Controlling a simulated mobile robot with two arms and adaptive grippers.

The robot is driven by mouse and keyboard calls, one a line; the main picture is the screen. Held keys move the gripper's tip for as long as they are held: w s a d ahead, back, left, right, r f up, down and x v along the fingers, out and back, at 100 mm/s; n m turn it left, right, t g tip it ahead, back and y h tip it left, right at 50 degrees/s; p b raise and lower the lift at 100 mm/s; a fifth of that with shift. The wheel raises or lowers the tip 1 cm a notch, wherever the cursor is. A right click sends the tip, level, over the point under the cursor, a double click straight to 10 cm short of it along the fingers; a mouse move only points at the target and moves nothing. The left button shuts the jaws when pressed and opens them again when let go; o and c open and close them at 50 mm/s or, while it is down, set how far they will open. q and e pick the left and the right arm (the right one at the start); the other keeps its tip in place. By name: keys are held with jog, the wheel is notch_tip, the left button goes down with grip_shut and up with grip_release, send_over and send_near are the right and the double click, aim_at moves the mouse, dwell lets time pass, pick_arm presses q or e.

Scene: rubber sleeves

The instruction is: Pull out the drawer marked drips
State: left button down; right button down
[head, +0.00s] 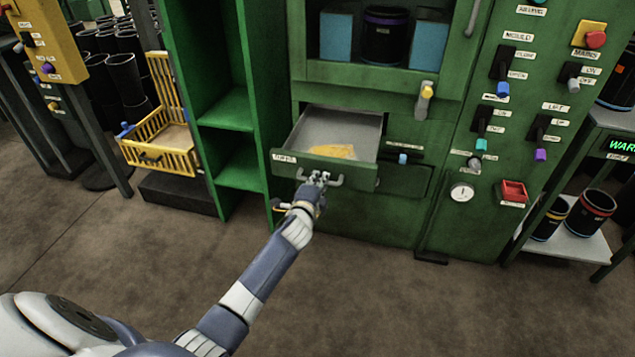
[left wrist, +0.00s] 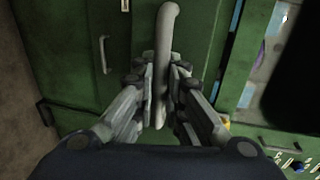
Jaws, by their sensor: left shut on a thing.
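The drawer (head: 360,174) in the green machine stands pulled out, with its grey inside showing and a yellow-orange patch (head: 335,151) on its floor. A small white label (head: 284,158) sits at the left of its front; its lettering is too small to read surely. My left gripper (head: 316,182) is at the drawer's front, shut on the grey bar handle (head: 338,182). In the left wrist view the handle (left wrist: 168,28) runs between the two fingers of the gripper (left wrist: 166,85). My right gripper is in neither view.
A panel with levers and a red box (head: 513,190) is at the right. A dark slot or bin front (head: 405,180) is beside the drawer. The brown floor in front is clear.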

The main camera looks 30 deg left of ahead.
pick_arm(q)
jog(key=c, duration=1.7)
grip_release()
jog(key=shift+o, duration=0.2)
jog(key=shift+s, duration=0.3)
jog(key=v, duration=1.1)
jog(key=shift+s, duration=0.15)
jog(key=shift+d, duration=0.1)
